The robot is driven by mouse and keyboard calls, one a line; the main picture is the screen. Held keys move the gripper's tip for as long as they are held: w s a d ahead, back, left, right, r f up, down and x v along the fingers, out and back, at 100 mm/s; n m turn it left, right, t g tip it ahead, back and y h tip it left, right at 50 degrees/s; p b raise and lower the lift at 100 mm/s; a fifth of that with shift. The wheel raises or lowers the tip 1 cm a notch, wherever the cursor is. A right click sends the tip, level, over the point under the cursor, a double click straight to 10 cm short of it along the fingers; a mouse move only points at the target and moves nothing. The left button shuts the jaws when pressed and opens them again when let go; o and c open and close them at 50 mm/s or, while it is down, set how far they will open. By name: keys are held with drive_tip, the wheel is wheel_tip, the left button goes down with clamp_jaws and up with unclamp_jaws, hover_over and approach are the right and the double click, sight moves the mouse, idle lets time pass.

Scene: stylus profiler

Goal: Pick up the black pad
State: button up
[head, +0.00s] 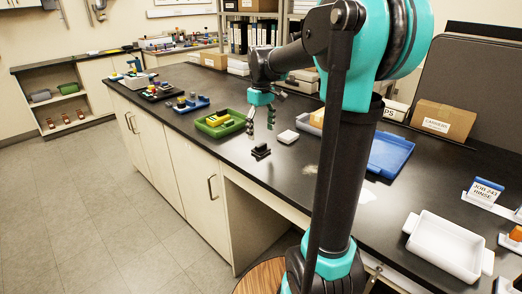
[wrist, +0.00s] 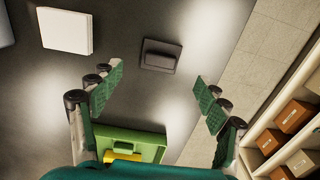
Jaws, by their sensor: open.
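The black pad (head: 261,152) lies on the dark benchtop near its front edge, and it looks like a small block on a wider base. In the wrist view the black pad (wrist: 161,56) is upper centre, just beyond the fingertips. My gripper (head: 261,128) hangs above the pad, fingers pointing down, apart from it. In the wrist view my gripper (wrist: 158,84) is open and empty, with the two fingers spread wide.
A white square block (head: 288,137) sits just right of the pad; it also shows in the wrist view (wrist: 65,30). A green tray (head: 220,124) with yellow pieces is to the left. A blue tray (head: 391,155) and a white tray (head: 446,246) are to the right.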

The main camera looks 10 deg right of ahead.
sight(261, 144)
drive_tip(key=shift+f, duration=3.35)
drive_tip(key=shift+c, duration=0.3)
drive_tip(key=c, duration=1.3)
drive_tip(key=shift+r, duration=0.1)
wheel_tip(261, 144, up, 20)
drive_tip(key=shift+f, duration=0.1)
